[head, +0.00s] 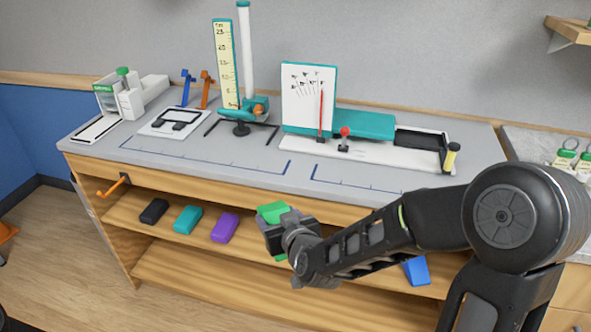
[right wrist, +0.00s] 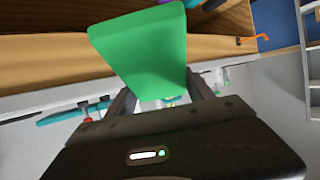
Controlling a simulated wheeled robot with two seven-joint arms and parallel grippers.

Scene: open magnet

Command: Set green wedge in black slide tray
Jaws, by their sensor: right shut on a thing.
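The green wedge (right wrist: 142,50) is held between the fingers of my right gripper (right wrist: 160,100), which is shut on it. In the head view the green wedge (head: 272,211) shows at the right gripper (head: 283,225), in front of the bench's front edge near the upper shelf. The black slide tray (head: 420,142) sits at the right end of the white base on the bench top, beside a teal block with a white dial card. It looks empty. My left gripper is not in view.
The upper shelf holds a black block (head: 153,211), a teal block (head: 187,219) and a purple block (head: 225,228). A blue wedge (head: 416,270) lies right, beyond my arm. A red-knobbed lever (head: 344,138) and a yellow-topped post (head: 450,157) stand near the tray.

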